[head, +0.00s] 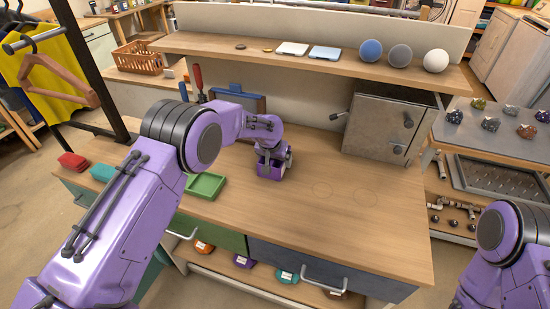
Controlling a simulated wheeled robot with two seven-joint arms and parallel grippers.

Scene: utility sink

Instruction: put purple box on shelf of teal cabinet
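A small purple box (270,172) stands on the wooden worktop, near the middle. My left gripper (274,160) points down right at the box, with its grey fingers over or around its top. The fingers are too small to tell whether they grip it. The box seems to rest on the worktop, with no clear gap below. Only a link of my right arm shows at the lower right; its gripper is out of view. A teal panel shows at the bench's left end, partly behind my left arm; I cannot tell whether it is the teal cabinet.
A green tray (205,186) lies left of the box. Red (73,163) and teal (103,172) blocks lie at the left end. A grey metal box (383,128) stands at the back right. A raised shelf (225,47) runs behind. The worktop's right front is clear.

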